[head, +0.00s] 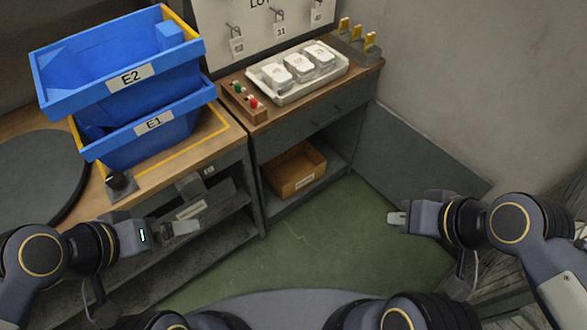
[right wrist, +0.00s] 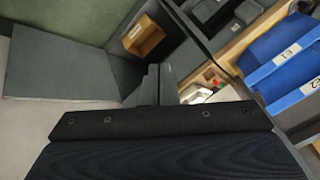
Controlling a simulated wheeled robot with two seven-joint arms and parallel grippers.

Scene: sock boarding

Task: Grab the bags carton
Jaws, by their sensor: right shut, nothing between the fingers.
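An open brown carton (head: 293,170) with a small white label sits on the low shelf of the cabinet; the label is too small to read. It also shows in the right wrist view (right wrist: 144,36) near the top. My right gripper (head: 397,218) is shut and empty, to the right of the carton and well apart from it, over the green floor. Its fingers show in the right wrist view (right wrist: 151,85). My left gripper (head: 184,228) is in front of the left bench, apart from the carton; its finger gap is unclear.
Blue bins E2 (head: 175,40) and E1 (head: 190,116) are stacked on the left bench. A white tray (head: 283,98) with several white packs and a button box (head: 243,102) stand above the carton. The green floor (head: 330,235) is clear.

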